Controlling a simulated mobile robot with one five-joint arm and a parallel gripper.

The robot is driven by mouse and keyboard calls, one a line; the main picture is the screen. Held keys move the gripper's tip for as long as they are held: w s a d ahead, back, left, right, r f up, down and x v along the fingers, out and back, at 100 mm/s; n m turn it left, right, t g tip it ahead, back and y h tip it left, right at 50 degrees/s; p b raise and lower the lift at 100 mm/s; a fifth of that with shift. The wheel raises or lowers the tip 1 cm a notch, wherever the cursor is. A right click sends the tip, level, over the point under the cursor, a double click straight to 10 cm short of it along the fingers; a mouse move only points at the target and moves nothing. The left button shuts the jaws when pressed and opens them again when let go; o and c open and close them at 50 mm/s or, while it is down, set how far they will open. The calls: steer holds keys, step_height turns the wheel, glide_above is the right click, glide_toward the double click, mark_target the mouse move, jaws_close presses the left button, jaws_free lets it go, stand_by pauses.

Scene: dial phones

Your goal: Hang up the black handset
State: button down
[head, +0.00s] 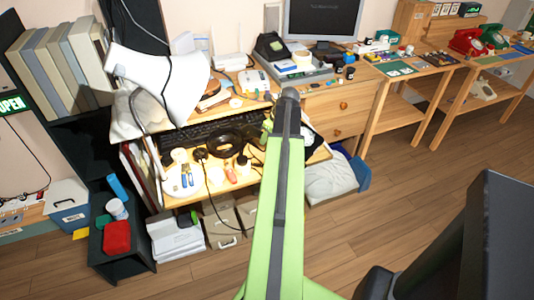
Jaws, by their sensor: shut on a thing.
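The black phone (268,46) stands at the back of the desk, on a stack of boxes left of the monitor. It is small in view, and I cannot make out its cradle clearly. My green and grey arm rises through the middle of the picture and covers part of the desk. My gripper (267,130) shows only as a small green part left of the arm, over the front of the desk. It is shut on a dark piece beside it, which seems to be the black handset (253,134). Most of the handset and the fingertips are hidden or too small to tell.
A white lamp (160,80) hangs over the desk's left side. A keyboard (200,133), a dark round thing (224,142) and small items crowd the desk. A monitor (322,20) stands behind. Red (467,41) and green (494,37) phones stand far right.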

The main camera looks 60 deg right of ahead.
step_height(320, 180, down, 5)
steer(key=b, duration=0.4)
steer(key=shift+b, duration=0.3)
steer(key=shift+r, duration=0.3)
steer(key=shift+f, duration=0.25)
steer(key=c, duration=1.1)
jaws_free()
steer(key=p+v, duration=1.6)
steer(key=v, duration=0.1)
steer(key=shift+w+a+r, duration=0.2)
steer(key=shift+w+r, duration=0.1)
steer(key=shift+r, duration=0.1)
